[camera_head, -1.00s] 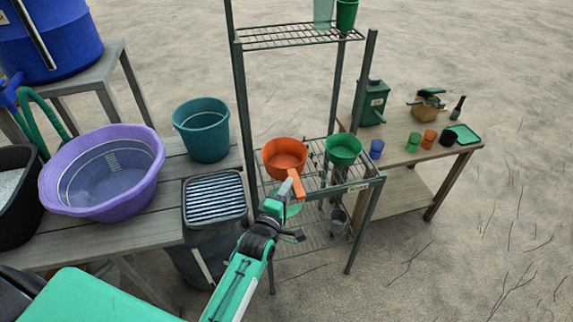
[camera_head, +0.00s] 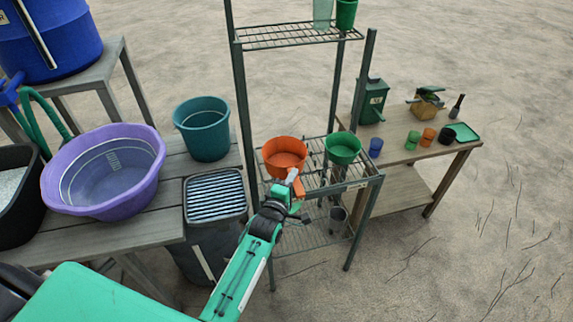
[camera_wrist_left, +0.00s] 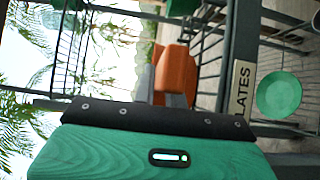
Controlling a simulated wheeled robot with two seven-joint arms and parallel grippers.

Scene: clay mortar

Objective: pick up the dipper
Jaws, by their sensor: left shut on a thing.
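The orange dipper (camera_head: 284,152) rests upright on the middle wire shelf of the green metal rack, its handle pointing toward me over the shelf's front edge. My left gripper (camera_head: 296,188) is at the handle end and shut on it. In the left wrist view the orange handle (camera_wrist_left: 176,72) stands between the fingers, with a grey finger beside it. The bowl's inside looks empty. My right gripper is in neither view.
A green dipper (camera_head: 343,148) sits just right of the orange one. Rack posts (camera_head: 243,110) stand close by. A purple basin (camera_head: 100,200) and a teal bucket (camera_head: 203,128) stand on the left table. Small cups are on the right table.

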